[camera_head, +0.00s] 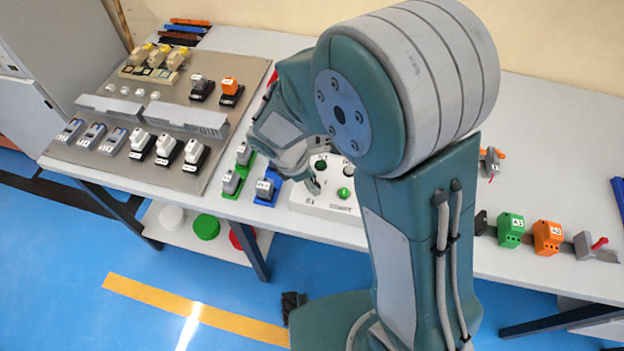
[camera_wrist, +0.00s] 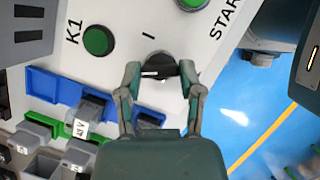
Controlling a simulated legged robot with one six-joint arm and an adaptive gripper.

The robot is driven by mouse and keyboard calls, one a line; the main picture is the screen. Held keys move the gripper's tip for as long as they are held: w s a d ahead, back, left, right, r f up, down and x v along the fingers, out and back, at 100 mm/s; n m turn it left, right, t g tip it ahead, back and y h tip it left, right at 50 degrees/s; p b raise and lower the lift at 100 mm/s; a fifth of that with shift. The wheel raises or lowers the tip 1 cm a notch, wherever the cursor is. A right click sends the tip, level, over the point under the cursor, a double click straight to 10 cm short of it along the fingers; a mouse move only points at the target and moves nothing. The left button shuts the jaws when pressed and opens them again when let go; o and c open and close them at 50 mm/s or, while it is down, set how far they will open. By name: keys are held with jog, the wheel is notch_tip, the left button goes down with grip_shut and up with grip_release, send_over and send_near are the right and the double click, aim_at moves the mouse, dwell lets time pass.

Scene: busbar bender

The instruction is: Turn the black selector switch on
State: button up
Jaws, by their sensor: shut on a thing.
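The black selector switch (camera_wrist: 159,66) sits on a white control box (camera_wrist: 122,17), with an "I" mark printed beside it. A white line on its knob runs roughly left to right in the wrist view. My gripper (camera_wrist: 160,72) is shut on the knob, one finger on each side. In the head view my gripper (camera_head: 312,182) is at the left part of the control box (camera_head: 325,208), and my arm hides part of the box. The knob is mostly hidden there by the fingers.
Blue bins (camera_wrist: 52,86) with grey parts lie beside the box. Green (camera_head: 511,229) and orange (camera_head: 547,237) blocks stand on a rail at the right.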

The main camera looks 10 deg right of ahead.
jog(key=m, duration=0.2)
jog(key=m+g, duration=0.1)
jog(key=shift+w+m, duration=0.2)
jog(key=shift+m, duration=0.2)
jog(key=m+g, duration=0.1)
jog(key=m, duration=0.2)
jog(key=shift+m+g+y, duration=0.3)
jog(key=shift+y, duration=0.1)
jog(key=m+g+y, duration=0.1)
jog(key=m, duration=0.5)
jog(key=shift+w+d+m+g+y, duration=0.1)
jog(key=shift+m+g+y, duration=0.2)
jog(key=shift+g+y, duration=0.1)
jog(key=o, duration=1.1)
jog(key=shift+o, duration=0.2)
